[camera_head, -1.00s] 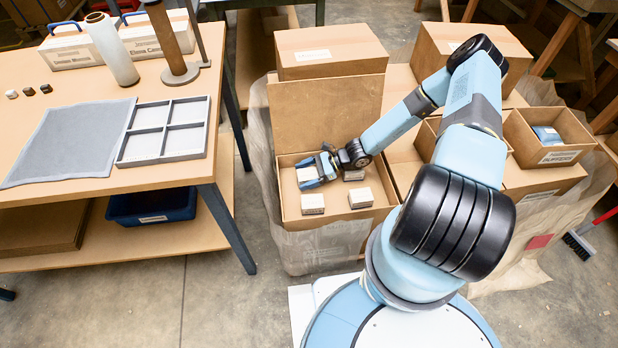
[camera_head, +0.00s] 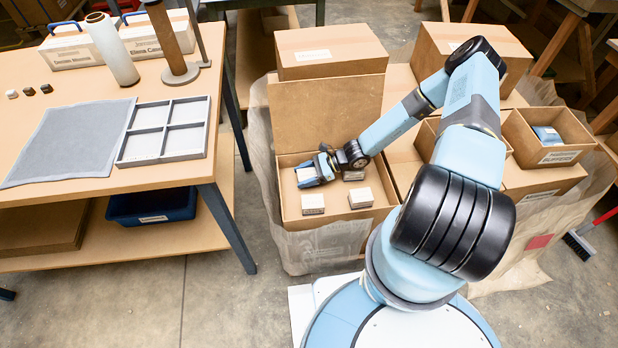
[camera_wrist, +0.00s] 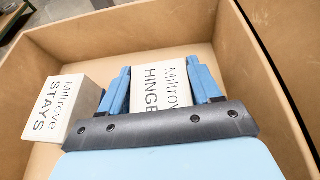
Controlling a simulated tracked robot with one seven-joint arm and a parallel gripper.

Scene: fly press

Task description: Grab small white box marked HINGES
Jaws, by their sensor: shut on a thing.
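The small white box marked HINGES (camera_wrist: 160,88) sits between the two blue fingers of my gripper (camera_wrist: 162,84) in the wrist view. The fingers touch it on both sides, and the last part of its label is hidden by my gripper. In the head view my gripper (camera_head: 316,172) is low inside an open cardboard carton (camera_head: 340,218), at its back left, with the white box (camera_head: 304,176) partly hidden by it. I cannot tell whether the box is off the carton floor.
A white box marked STAYS (camera_wrist: 62,108) stands just left of my gripper in the wrist view. Other small boxes (camera_head: 312,203) (camera_head: 361,198) stand at the carton's front. Carton walls surround my gripper. A workbench with a grey divided tray (camera_head: 162,146) is at left.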

